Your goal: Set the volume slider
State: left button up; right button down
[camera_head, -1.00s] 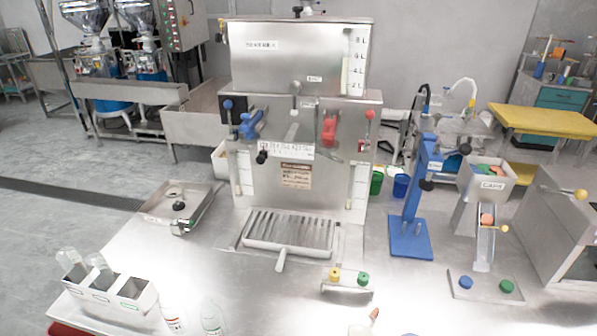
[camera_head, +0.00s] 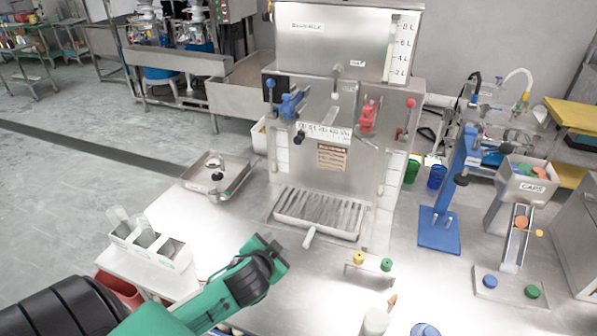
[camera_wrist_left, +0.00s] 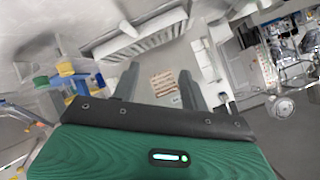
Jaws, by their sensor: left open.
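The volume slider is a black knob (camera_head: 300,138) at the left end of a white strip marked with numbers (camera_head: 323,131), on the front of the steel machine (camera_head: 333,100). My left gripper (camera_head: 270,250) is over the table, below and left of the slider, well apart from it and left of the drip tray. In the left wrist view its two fingers (camera_wrist_left: 158,88) are apart with nothing held. A brown label (camera_wrist_left: 163,83) shows between them in the background. I cannot make out the slider knob in that view. My right gripper is in neither view.
A drip tray (camera_head: 320,213) with a front handle sits below the machine front. A blue lever (camera_head: 291,104) and a red lever (camera_head: 368,116) flank the strip above. A shallow steel pan (camera_head: 217,175) and a cup holder (camera_head: 150,243) stand left. A small button stand (camera_head: 371,270) is in front.

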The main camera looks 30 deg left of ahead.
aim_at(297, 142)
pick_arm(q)
jog(key=w+a+r+m+t, duration=0.2)
jog(key=w+r+t, duration=0.15)
jog(key=r, duration=0.55)
jog(key=w+a+r+m+t, duration=0.1)
jog(key=w+a+r+t, duration=0.15)
jog(key=w+r, duration=0.45)
jog(key=p+x, duration=0.1)
jog(key=x, duration=0.2)
jog(key=r+p+x, duration=0.1)
jog(key=p+x, duration=0.1)
jog(key=x, duration=0.1)
jog(key=r+p+x, duration=0.1)
jog(key=p+x, duration=0.1)
jog(key=x, duration=0.2)
jog(key=shift+r, duration=0.1)
jog(key=shift+w+a+t, duration=0.15)
jog(key=shift+w+t, duration=0.15)
jog(key=shift+w, duration=0.4)
